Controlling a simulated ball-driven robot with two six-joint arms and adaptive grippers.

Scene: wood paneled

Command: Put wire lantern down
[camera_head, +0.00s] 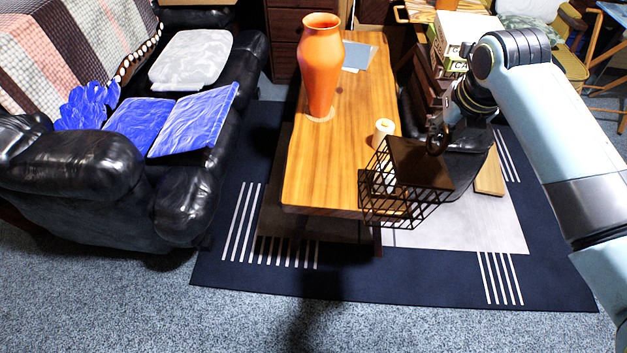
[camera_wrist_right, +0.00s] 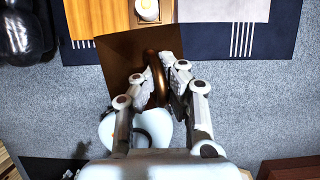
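The wire lantern is a black wire cage (camera_head: 400,190) with a flat dark brown top and a ring handle. In the head view it shows over the near right corner of the wooden table (camera_head: 330,190), slightly tilted. I cannot tell whether its bottom touches anything. My right gripper (camera_head: 440,131) is at the ring. In the right wrist view the fingers (camera_wrist_right: 160,80) are closed around the brown ring, above the lantern's brown top (camera_wrist_right: 122,58). My left gripper is not in view.
An orange vase (camera_head: 321,65), a grey-blue flat item (camera_head: 357,56) and a cream candle (camera_head: 383,131) stand or lie on the table. The table's near left part is clear. A black sofa (camera_head: 100,190) with blue cushions is on the left. A dark rug (camera_head: 230,285) lies below.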

